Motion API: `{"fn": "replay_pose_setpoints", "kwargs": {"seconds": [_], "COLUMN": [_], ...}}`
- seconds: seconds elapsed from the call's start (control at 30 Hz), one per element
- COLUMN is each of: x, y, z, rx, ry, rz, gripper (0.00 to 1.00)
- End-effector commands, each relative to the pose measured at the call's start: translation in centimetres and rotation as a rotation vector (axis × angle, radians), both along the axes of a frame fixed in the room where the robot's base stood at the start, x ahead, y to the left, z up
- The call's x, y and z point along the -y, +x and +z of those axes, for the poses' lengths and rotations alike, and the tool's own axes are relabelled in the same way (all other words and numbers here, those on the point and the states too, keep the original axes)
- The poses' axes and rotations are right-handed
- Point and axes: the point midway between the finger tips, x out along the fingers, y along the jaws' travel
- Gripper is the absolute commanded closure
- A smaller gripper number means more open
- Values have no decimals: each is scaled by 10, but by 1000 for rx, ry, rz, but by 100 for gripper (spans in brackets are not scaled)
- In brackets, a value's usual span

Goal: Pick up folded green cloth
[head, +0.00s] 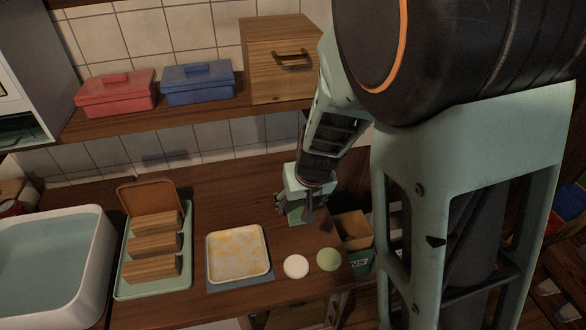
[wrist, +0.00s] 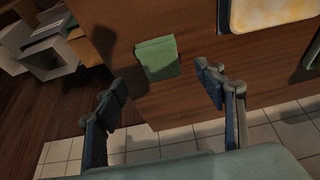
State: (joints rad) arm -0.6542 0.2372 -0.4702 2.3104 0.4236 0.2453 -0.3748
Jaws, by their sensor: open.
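The folded green cloth (wrist: 157,60) lies flat on the wooden counter in the wrist view, a small green rectangle with a fold along its upper edge. In the head view the green cloth (head: 296,215) shows only in part, below and behind my gripper. My gripper (wrist: 162,84) is open and empty, its two dark fingers spread wide. In the wrist view the cloth lies beyond the fingertips, between their lines, apart from both. In the head view my gripper (head: 308,205) points down over the cloth near the wall side of the counter.
A tray (head: 238,284) with a yellow-stained surface stands left of the cloth. A white disc (head: 296,266) and a green disc (head: 328,259) lie nearer the front. A rack (head: 125,289) with wooden blocks and a sink (head: 98,268) are further left. A shelf (head: 205,112) hangs above.

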Motion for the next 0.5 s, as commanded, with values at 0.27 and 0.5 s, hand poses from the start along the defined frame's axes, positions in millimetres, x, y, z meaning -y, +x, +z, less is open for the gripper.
{"fn": "replay_pose_setpoints", "kwargs": {"seconds": [0.27, 0.5], "x": [-3, -5], "y": [10, 20], "z": [-33, -52], "rx": [-3, 0], "ry": [-1, 0], "rz": [0, 0], "gripper": [36, 36]}}
